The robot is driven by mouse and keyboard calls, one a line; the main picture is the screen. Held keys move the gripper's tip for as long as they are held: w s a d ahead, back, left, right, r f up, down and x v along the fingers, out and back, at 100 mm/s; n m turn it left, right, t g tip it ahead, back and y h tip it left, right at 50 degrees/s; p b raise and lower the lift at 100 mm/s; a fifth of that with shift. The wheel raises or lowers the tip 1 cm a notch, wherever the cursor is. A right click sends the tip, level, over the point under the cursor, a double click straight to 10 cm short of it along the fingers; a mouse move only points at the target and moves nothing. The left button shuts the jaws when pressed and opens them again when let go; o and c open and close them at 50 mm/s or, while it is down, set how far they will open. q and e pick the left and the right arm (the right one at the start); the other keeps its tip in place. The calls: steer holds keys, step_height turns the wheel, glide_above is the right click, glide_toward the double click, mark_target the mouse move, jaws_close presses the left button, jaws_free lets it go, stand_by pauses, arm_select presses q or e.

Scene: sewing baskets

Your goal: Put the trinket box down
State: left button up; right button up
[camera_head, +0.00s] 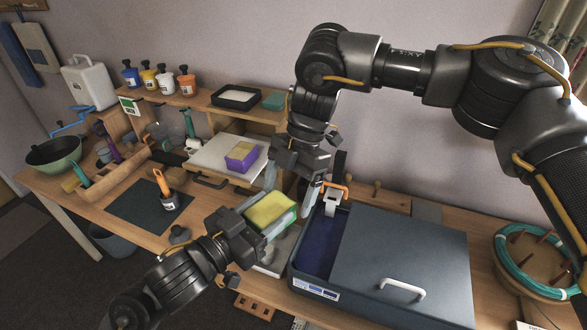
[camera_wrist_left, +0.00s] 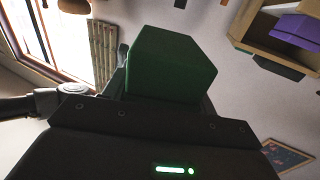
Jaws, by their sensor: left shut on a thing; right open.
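My left gripper (camera_head: 268,222) is shut on a green box with a yellow top face (camera_head: 270,208), which I take to be the trinket box. It is held tilted in front of the white-topped stand, left of the large blue case. In the left wrist view the green box (camera_wrist_left: 170,62) stands out beyond the dark gripper body, which hides its lower part. My right gripper (camera_head: 292,190) is open and empty, pointing down just above and behind the green box. Whether they touch I cannot tell.
A purple box with a yellow top (camera_head: 242,156) sits on a white surface (camera_head: 215,155). The blue case (camera_head: 405,262) with a partly open sliding lid fills the right. A dark mat (camera_head: 135,205) and a green bowl (camera_head: 55,152) are at left, a round basket (camera_head: 535,260) at far right.

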steer(key=shift+x, duration=0.95)
steer(key=c, duration=0.9)
arm_select(q)
steer(key=o, duration=1.1)
arm_select(e)
steer(key=shift+c, duration=1)
